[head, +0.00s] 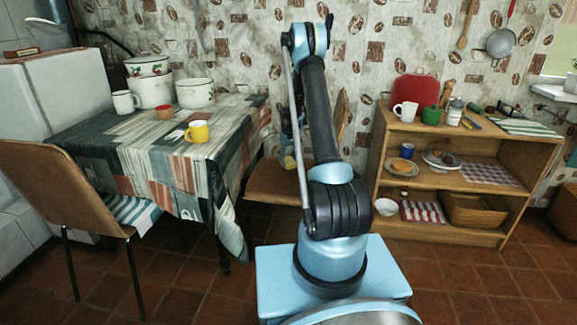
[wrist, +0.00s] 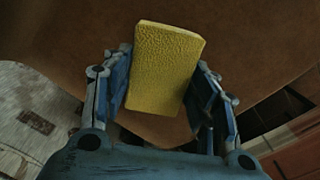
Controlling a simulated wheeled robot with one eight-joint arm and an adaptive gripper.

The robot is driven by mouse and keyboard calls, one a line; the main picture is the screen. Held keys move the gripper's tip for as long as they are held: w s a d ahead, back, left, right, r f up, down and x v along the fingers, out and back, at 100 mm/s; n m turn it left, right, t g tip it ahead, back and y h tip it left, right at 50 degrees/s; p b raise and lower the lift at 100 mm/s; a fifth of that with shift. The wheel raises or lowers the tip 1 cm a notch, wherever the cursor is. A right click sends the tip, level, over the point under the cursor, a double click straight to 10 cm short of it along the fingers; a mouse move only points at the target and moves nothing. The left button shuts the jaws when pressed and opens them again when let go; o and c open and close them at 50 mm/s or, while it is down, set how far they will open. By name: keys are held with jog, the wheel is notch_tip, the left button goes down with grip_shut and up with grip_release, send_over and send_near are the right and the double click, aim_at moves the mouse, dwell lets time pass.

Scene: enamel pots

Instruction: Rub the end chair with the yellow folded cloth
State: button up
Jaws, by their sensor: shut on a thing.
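The yellow folded cloth (wrist: 165,68) is a thick textured block between the two fingers of my gripper (wrist: 163,85) in the wrist view. My gripper is shut on it. In the head view a small part of the cloth (head: 290,162) shows beside my arm, just over the seat of the end chair (head: 268,186). The brown chair surface (wrist: 240,35) fills much of the wrist view below the cloth. I cannot tell whether the cloth touches it. My arm hides part of the chair in the head view.
Another chair (head: 75,185) stands at the front left. A wooden shelf (head: 455,137) with dishes stands close to the right. Some tiled floor is clear.

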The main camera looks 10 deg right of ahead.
jog(key=shift+r, duration=0.8)
jog(key=shift+r, duration=0.1)
jog(key=shift+r, duration=1.4)
